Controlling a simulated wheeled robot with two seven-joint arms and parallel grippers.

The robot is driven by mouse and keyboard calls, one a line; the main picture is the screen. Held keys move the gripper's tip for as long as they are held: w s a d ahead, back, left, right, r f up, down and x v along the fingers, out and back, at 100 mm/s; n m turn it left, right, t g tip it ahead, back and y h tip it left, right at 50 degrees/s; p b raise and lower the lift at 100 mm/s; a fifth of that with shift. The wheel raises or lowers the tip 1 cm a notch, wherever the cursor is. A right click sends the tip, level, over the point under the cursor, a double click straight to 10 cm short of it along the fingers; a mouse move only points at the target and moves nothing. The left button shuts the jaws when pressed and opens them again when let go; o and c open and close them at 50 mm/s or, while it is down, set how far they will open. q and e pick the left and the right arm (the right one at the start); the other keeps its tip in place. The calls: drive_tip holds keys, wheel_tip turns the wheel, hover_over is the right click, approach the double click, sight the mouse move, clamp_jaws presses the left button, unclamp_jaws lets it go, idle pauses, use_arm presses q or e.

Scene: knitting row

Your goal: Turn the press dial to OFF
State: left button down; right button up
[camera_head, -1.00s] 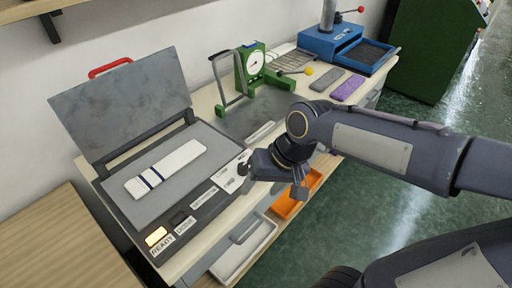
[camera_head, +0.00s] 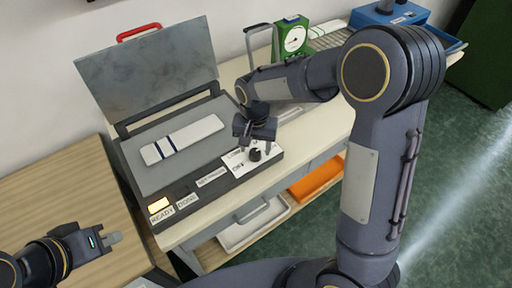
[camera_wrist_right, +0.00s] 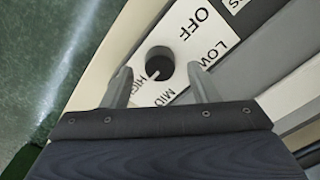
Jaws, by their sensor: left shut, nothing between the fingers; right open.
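The press (camera_head: 142,183) is grey with its plate lid (camera_head: 150,72) raised. The black round dial (camera_head: 255,154) is on its front strip at the right end. In the right wrist view the dial (camera_wrist_right: 160,62) sits on a white label reading OFF, LOW, MID and HIGH. Its white pointer mark faces the HIGH side. My right gripper (camera_head: 256,148) is open above the dial. In the wrist view its fingertips (camera_wrist_right: 163,80) are on either side of the dial, apart from it. My left gripper (camera_head: 114,239) is shut and empty at the lower left.
A white strip with blue stripes (camera_head: 190,137) lies on the press bed. A lamp (camera_head: 158,205) above READY glows yellow. A green dial gauge (camera_head: 292,38) and blue device (camera_head: 385,15) stand behind. Orange (camera_head: 318,180) and white (camera_head: 255,225) trays are below the counter.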

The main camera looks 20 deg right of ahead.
drive_tip(key=shift+f, duration=0.9)
drive_tip(key=c, duration=1)
drive_tip(key=shift+o, duration=0.2)
